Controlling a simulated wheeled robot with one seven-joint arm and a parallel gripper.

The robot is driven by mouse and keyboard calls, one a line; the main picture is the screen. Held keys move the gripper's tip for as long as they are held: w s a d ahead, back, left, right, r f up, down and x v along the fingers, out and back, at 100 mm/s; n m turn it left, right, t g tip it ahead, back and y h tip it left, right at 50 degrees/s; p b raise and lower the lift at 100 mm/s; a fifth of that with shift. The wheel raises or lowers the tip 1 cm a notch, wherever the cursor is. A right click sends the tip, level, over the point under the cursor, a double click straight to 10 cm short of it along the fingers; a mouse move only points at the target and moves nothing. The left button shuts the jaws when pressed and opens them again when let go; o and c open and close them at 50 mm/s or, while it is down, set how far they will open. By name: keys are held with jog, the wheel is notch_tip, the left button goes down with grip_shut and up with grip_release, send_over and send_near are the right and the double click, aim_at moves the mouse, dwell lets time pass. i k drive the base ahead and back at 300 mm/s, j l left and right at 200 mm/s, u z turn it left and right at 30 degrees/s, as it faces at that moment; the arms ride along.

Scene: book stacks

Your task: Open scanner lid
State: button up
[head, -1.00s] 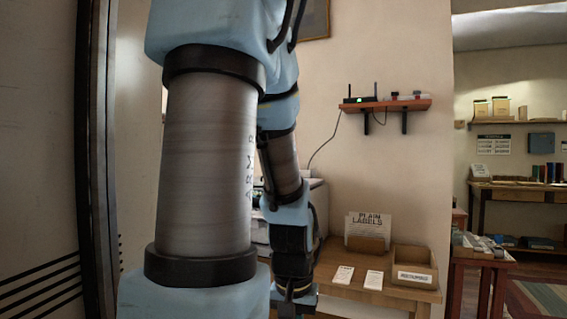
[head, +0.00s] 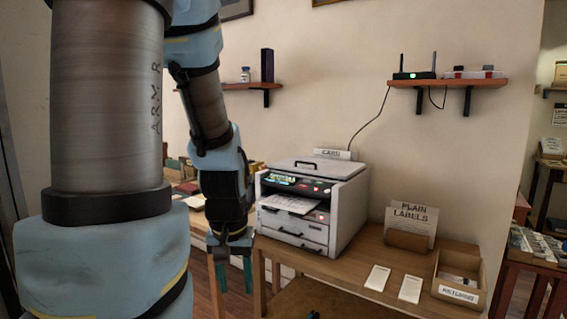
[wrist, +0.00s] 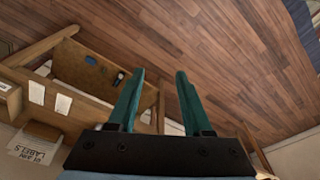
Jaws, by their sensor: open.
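The scanner (head: 312,205) is a white and grey box-shaped machine on a wooden table. Its lid (head: 318,167) lies shut on top, with a dark handle (head: 292,163) along it. A control panel with a small screen and a printed sheet show on its front. My gripper (head: 232,275) hangs pointing down, left of the scanner and in front of the table's left end, apart from both. In the wrist view my gripper (wrist: 158,85) shows two teal fingers spread apart with nothing between them. The scanner is not clearly visible in the wrist view.
The table (head: 342,277) also holds two white cards, a "PLAIN LABELS" holder (head: 411,225) and an open cardboard box (head: 458,275). A wall shelf (head: 447,84) with a router hangs above, its cable running down behind the scanner. Wooden floor (wrist: 225,60) lies clear beneath my gripper.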

aim_at(341, 170)
jog(key=i+l+u, duration=0.35)
jog(key=l+u, duration=0.15)
jog(key=l, duration=0.2)
jog(key=i+l+u, duration=0.15)
jog(key=l+u, duration=0.15)
jog(key=l, duration=0.1)
